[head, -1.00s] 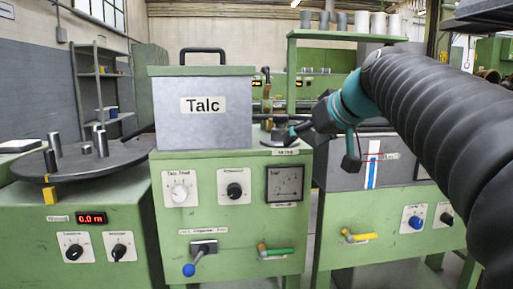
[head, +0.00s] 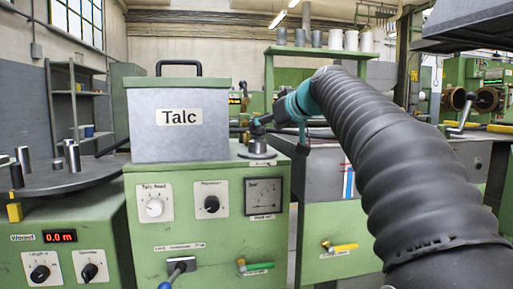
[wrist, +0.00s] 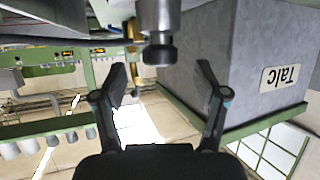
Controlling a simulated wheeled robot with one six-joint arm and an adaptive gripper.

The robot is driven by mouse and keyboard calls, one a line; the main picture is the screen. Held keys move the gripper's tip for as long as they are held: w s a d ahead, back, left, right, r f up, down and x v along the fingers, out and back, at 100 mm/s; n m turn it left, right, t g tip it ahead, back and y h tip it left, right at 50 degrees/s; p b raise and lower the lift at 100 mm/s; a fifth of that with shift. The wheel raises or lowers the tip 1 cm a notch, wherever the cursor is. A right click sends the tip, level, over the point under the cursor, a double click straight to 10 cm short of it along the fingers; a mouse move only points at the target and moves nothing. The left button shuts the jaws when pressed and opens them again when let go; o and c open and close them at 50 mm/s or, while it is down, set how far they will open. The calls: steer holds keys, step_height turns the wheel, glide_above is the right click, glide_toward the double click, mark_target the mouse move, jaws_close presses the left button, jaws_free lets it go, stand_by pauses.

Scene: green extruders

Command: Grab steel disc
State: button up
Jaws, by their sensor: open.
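The steel disc (head: 258,152) sits on the green machine top, just right of the grey Talc box (head: 180,122). A short post with a dark knob appears to rise from it. In the wrist view, which is upside down, a steel cylindrical part (wrist: 157,14) ends in a dark knob (wrist: 160,54). My gripper (head: 262,124) is close to this knob, at the upper right of the disc. In the wrist view my gripper (wrist: 162,74) is open, with its two fingers spread and the knob between and beyond their tips. I cannot tell whether any finger touches it.
The Talc box stands close on the left of my gripper. A dark round table (head: 75,178) with several steel cylinders is at far left. Dials and levers, including a green-handled valve (head: 256,268), are on the machine front. A shelf (head: 322,51) holds several pots behind.

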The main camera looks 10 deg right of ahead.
mark_target(262, 129)
steer(key=shift+x, duration=2.75)
steer(key=shift+s+f, duration=0.1)
jaws_close()
